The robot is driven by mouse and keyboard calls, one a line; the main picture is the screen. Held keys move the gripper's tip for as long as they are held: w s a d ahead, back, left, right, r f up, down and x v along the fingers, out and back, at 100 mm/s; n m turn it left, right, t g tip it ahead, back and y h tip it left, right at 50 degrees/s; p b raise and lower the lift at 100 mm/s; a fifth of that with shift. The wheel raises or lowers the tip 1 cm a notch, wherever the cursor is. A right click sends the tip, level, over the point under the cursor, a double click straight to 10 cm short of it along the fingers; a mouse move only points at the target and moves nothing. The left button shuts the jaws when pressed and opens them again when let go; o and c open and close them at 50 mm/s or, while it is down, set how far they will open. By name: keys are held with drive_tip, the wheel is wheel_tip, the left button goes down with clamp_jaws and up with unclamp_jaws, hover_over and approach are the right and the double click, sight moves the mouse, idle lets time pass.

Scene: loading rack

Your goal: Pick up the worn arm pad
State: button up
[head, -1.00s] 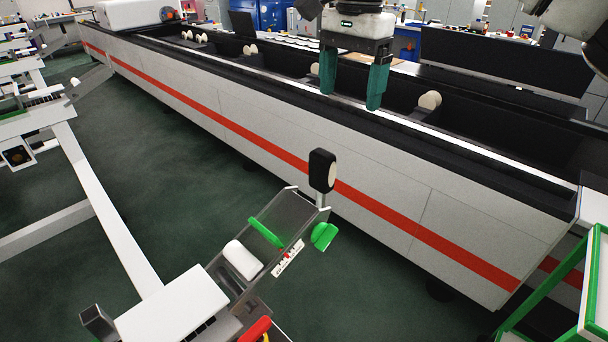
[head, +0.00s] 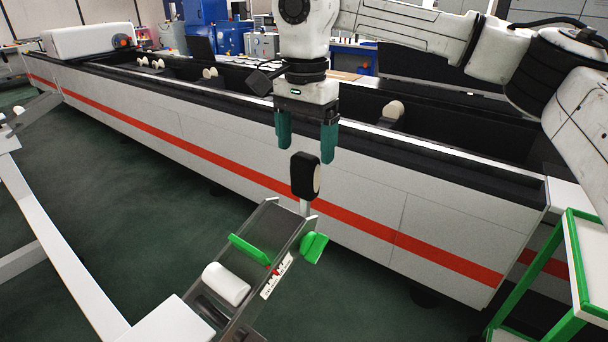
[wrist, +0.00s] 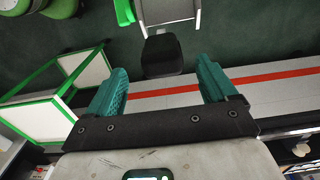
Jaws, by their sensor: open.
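A dark pad with a pale face (head: 305,176), which I take to be the arm pad, stands upright on a short post at the upper end of a grey tilted rack arm (head: 262,228). Wear on it is too small to tell. My gripper (head: 306,151) is open and empty, pointing down, with its teal fingers just above and to either side of the pad in the head view. In the wrist view the dark pad (wrist: 162,55) shows between and beyond the fingertips, apart from both.
The rack arm carries a green bar (head: 250,249), a white roller-like piece (head: 227,284) and a green knob (head: 314,247). A long white bed with a red stripe (head: 400,230) stands behind. A green-framed cart (head: 575,265) is at the right.

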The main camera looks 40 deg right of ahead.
sight(305, 155)
drive_tip(key=shift+w+d+f+p, duration=0.1)
drive_tip(key=shift+f+p, duration=0.15)
drive_tip(key=shift+f, duration=1.15)
drive_tip(key=shift+w+f+p, duration=0.1)
drive_tip(key=shift+f+p, duration=0.1)
drive_tip(key=shift+f, duration=1.2)
drive_tip(key=c, duration=1.1)
wheel_tip(305, 155, up, 10)
drive_tip(key=shift+f+b, duration=0.1)
drive_tip(key=shift+b, duration=0.2)
drive_tip(key=shift+r+p, duration=3.4)
drive_tip(key=shift+r, duration=0.25)
